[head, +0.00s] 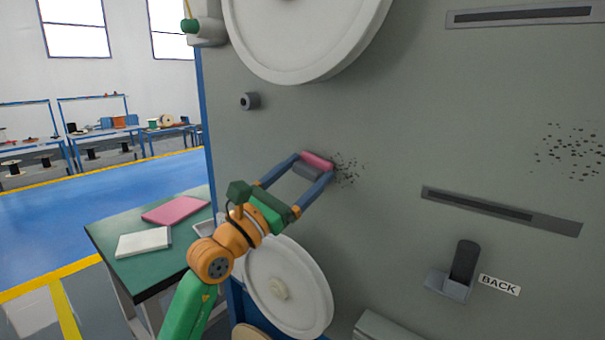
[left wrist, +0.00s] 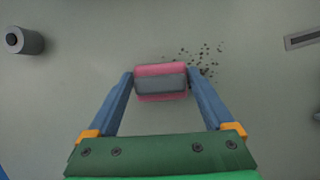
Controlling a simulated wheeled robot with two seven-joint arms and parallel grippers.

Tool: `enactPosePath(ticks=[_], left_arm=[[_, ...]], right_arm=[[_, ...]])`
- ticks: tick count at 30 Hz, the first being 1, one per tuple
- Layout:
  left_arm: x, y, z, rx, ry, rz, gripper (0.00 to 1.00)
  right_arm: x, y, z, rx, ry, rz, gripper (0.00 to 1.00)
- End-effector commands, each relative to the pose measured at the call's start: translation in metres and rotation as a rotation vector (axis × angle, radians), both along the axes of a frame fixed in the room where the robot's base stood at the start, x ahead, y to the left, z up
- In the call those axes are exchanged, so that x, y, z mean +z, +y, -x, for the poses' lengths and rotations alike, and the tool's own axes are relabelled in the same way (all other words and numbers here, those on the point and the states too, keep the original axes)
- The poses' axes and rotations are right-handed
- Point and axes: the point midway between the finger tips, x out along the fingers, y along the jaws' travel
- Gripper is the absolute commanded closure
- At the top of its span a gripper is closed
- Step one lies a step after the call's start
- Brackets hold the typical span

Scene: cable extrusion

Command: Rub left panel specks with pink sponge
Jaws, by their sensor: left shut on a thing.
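My left gripper (head: 313,172) is shut on the pink sponge (head: 317,161), which has a grey layer on my side. The sponge is at the grey panel's face; I cannot tell for sure whether it touches. The left panel specks (head: 349,170) are a dark cluster just right of the sponge, and the sponge may hide some of them. In the left wrist view the sponge (left wrist: 161,70) sits between the two blue fingers, with specks (left wrist: 207,58) above and to its right. My right gripper is not in view.
Another speck cluster (head: 572,152) is far right on the panel. A white wheel (head: 300,35) is above, another (head: 288,285) below. A peg (head: 250,101) sticks out at left. A slot (head: 500,210) and a black lever (head: 464,262) are lower right. A green table (head: 150,272) stands left.

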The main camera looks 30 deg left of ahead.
Motion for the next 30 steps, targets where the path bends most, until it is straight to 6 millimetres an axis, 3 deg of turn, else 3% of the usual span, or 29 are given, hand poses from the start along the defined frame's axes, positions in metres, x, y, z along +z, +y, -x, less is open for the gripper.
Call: enactPosePath(ticks=[13, 30], left_arm=[[0.001, -0.003, -0.007, -0.002, 0.000, 0.001, 0.58], [0.004, -0.055, -0.002, -0.003, 0.000, 0.004, 0.58]], right_arm=[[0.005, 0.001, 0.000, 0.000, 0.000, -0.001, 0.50], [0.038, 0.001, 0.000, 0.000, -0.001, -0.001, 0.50]])
